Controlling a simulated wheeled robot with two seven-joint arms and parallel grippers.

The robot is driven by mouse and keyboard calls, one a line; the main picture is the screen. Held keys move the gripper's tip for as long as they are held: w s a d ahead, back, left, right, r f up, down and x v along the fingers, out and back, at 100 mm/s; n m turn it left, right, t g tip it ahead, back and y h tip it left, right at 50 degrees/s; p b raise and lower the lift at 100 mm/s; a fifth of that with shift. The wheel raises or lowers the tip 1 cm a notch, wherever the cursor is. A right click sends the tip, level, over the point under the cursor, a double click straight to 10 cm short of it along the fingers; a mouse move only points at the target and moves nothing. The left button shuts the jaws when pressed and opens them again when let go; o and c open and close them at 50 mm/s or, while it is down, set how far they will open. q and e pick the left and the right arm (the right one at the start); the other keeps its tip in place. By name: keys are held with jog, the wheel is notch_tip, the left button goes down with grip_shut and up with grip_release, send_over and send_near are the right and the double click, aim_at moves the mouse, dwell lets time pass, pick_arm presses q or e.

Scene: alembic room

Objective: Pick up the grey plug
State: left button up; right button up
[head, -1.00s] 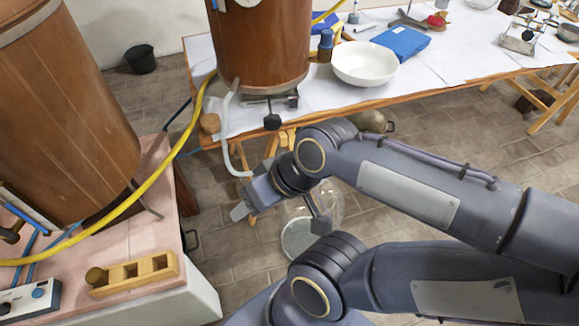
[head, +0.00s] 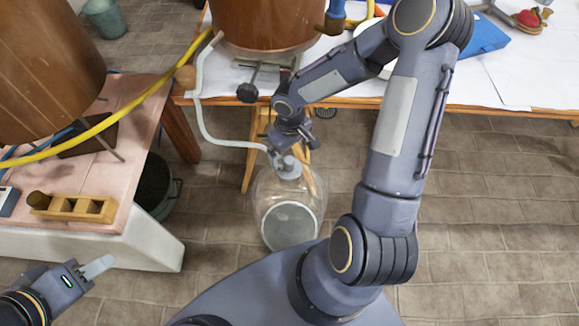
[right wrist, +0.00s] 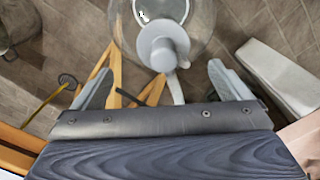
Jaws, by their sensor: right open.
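The grey plug (head: 289,170) sits in the neck of a large clear glass bottle (head: 262,200) on the tiled floor. The plug also shows in the right wrist view (right wrist: 163,47), with a round top and a short side spout. My right gripper (head: 284,150) is just above the plug in the head view. In the right wrist view my right gripper (right wrist: 163,80) is open, its fingers wide apart with the plug just beyond and between them. Contact cannot be told. My left gripper (head: 97,267) is far off at the lower left; its finger gap is not clear.
A pale bent tube (head: 205,125) runs from the wooden barrel (head: 265,22) down close to the plug. A white-covered table (head: 525,85) stands behind. Open floor lies at right.

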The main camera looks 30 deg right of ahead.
aim_at(289, 159)
jog(key=f, duration=0.3)
jog(key=f+b, duration=0.1)
jog(key=f, duration=0.2)
jog(key=shift+a+f, duration=0.2)
jog(key=shift+f, duration=0.2)
jog(key=c, duration=1.1)
